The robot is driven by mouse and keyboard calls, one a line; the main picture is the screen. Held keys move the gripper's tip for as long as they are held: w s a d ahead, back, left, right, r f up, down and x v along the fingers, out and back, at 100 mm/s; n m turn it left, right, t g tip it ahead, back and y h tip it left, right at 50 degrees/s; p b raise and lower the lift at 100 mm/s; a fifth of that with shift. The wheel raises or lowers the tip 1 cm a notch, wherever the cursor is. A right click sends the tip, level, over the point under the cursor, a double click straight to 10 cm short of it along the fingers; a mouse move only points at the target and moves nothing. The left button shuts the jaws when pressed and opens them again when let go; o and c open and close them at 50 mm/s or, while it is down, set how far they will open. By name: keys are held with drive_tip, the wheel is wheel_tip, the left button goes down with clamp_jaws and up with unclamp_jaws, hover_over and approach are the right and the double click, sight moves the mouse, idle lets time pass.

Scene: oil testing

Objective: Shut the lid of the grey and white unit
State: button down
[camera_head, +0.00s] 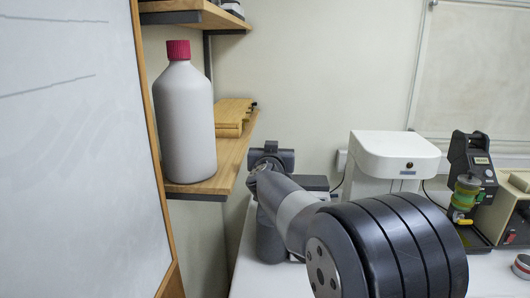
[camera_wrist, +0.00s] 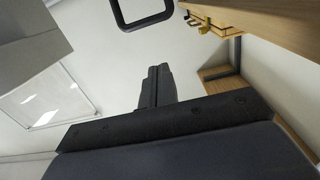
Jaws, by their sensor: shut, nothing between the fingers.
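The white unit (camera_head: 394,157) stands on the bench against the back wall in the head view. It has a rounded white top with a small dark round spot on its front, and a paler body below. I cannot tell from here whether its lid is fully down. My gripper (camera_wrist: 158,72) points away from the wrist camera, with its dark fingers together and nothing between them. In the head view my arm reaches back to the left of the unit, apart from it, and hides part of the unit's lower body.
A white bottle with a red cap (camera_head: 187,112) stands on a wooden shelf (camera_head: 240,152) at left, beside a wooden item (camera_head: 233,114). A whiteboard (camera_head: 70,150) fills the left edge. A dark device with a green part (camera_head: 467,185) stands right of the unit.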

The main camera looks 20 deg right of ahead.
drive_tip(key=p+x, duration=0.1)
drive_tip(key=x, duration=0.8)
drive_tip(key=shift+s+d, duration=0.1)
drive_tip(key=shift+s+a+f+b, duration=0.2)
drive_tip(key=shift+s+f+b, duration=0.25)
drive_tip(key=shift+f, duration=0.1)
drive_tip(key=shift+s+a+f+b, duration=0.25)
drive_tip(key=shift+s+f+b, duration=0.1)
drive_tip(key=shift+s+f, duration=0.2)
drive_tip(key=shift+s+a+f, duration=0.2)
drive_tip(key=shift+s+f, duration=0.15)
drive_tip(key=shift+f, duration=0.15)
drive_tip(key=shift+f+b, duration=0.15)
drive_tip(key=shift+b, duration=0.4)
